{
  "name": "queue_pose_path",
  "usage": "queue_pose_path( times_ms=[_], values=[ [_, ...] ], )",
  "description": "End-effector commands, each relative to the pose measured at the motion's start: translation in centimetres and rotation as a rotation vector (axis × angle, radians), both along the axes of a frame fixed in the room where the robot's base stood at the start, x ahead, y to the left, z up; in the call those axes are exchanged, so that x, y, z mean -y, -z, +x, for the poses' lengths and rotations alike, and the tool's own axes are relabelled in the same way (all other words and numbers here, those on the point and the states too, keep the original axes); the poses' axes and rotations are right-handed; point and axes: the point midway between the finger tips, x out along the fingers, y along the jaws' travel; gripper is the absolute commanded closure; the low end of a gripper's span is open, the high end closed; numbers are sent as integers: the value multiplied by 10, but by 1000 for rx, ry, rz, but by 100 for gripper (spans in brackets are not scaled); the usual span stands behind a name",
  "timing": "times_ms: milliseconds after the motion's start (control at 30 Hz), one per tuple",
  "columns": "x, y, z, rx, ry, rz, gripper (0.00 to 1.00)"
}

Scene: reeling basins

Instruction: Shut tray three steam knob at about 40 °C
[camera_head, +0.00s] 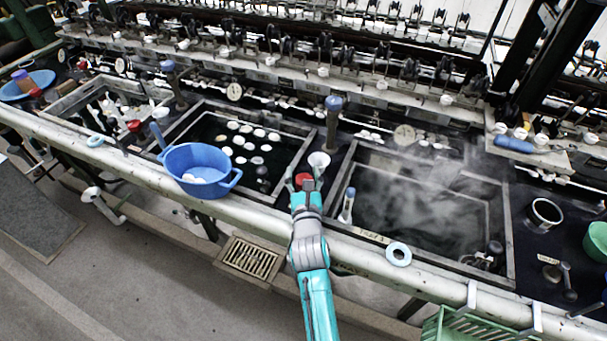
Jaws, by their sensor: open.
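The right-hand basin (345,168) holds dark water with steam rising over it. A tag (373,236) on its front edge is too small to read surely. A red knob (303,179) sits on the strip between the middle and right basins. My gripper (304,184) is open at this knob, with its fingers around or just in front of it; contact cannot be told. The fingers hide part of the knob. A white thermometer-like stick with a blue end (347,206) leans at the right basin's left side; its reading is not legible.
A blue pot (198,165) stands left of my arm. The middle basin (297,165) holds several white cocoons. A white cup (319,162) and blue-topped post (333,104) stand close behind my gripper. A white ring (398,254) lies on the front rail. Another red knob (134,125) is farther left.

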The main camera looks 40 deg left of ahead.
Motion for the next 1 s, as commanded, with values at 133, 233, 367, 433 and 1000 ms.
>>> queue_pose_path(
  times_ms=[133,233,367,433,1000],
  values=[
    [0,0,0,0,0,0,59],
    [0,0,0,0,0,0,84],
    [0,0,0,0,0,0,91],
    [0,0,0,0,1,0,91],
    [0,1,-1,-2,28,-1,91]
  ],
)
